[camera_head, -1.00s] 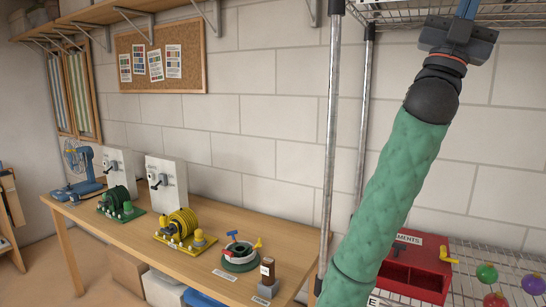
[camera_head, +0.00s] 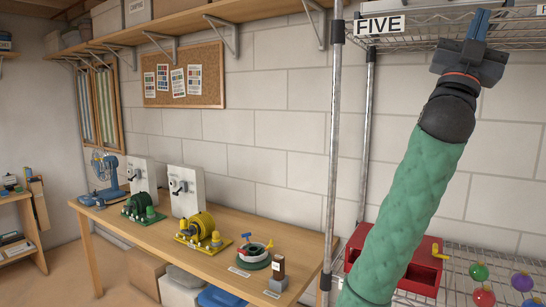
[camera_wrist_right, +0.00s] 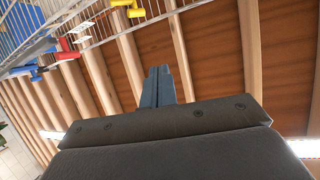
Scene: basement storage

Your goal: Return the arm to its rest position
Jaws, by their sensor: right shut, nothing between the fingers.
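My right arm, in a green quilted sleeve, rises from the bottom right in the head view. My right gripper (camera_head: 481,24) points up at its top, in front of the upper wire shelf. Its blue fingers are together with nothing between them. In the right wrist view the shut fingers (camera_wrist_right: 158,86) point toward a ceiling of wooden joists. My left gripper is not in view.
A wire rack with a metal post (camera_head: 333,150) stands close to my right arm. Its upper shelf carries a sign "FIVE" (camera_head: 381,26). A red box (camera_head: 425,268) sits on the lower shelf. A wooden bench (camera_head: 150,238) with cable reels stands left.

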